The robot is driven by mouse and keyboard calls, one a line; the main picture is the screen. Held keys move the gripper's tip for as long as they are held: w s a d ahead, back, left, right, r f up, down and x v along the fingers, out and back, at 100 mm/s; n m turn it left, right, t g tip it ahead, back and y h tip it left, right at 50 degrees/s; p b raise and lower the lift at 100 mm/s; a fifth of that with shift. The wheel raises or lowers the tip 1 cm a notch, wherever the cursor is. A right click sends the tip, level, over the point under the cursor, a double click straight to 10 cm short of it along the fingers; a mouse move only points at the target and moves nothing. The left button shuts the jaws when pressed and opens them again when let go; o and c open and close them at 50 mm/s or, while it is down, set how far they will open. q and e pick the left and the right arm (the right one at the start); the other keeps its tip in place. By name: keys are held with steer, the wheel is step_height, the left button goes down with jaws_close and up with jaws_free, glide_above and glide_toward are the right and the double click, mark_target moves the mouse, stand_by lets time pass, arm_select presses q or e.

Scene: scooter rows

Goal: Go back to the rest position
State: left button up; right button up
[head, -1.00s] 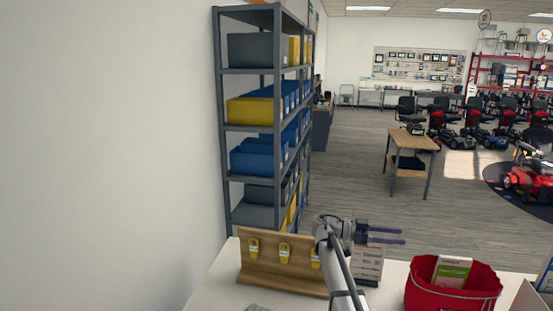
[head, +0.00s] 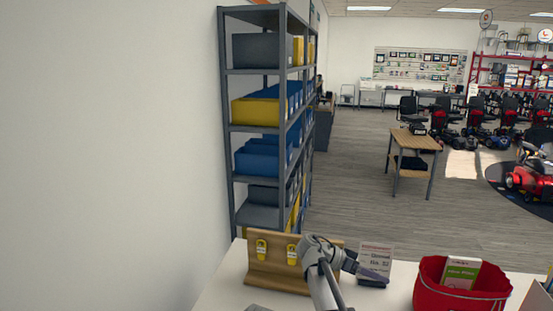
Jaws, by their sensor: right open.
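My right gripper (head: 372,272) is in the head view above the white table (head: 222,290). Its arm rises from the bottom edge and its fingers point right, seen nearly edge-on, with nothing visible between them. The fingers overlap the lower part of a small printed sign (head: 376,257) in the picture; I cannot tell whether they touch. My left gripper is not in view.
A wooden stand (head: 262,270) with yellow tags is left of my right arm, which partly hides it. A red basket (head: 440,289) holding a green-and-white box (head: 462,271) is at right. A grey shelf rack (head: 226,130) with bins stands behind the table.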

steer(key=s+a+f+n+y, duration=0.4)
steer(key=s+a+n, duration=0.1)
steer(key=s+a, duration=0.2)
steer(key=s+a+f+n+y, duration=0.4)
steer(key=s+a+n, duration=0.2)
steer(key=s+a, duration=0.2)
steer(key=s+a+f+n+t+y, duration=0.1)
steer(key=s+a+f+n+y, duration=0.2)
steer(key=s+a, duration=0.4)
steer(key=shift+s+a+f+n+y, duration=0.1)
steer(key=shift+a+f+n+y, duration=0.15)
steer(key=shift+f+n, duration=0.3)
steer(key=shift+s+a+f+n+y, duration=0.15)
steer(key=shift+a+f+n, duration=0.15)
steer(key=shift+n, duration=0.45)
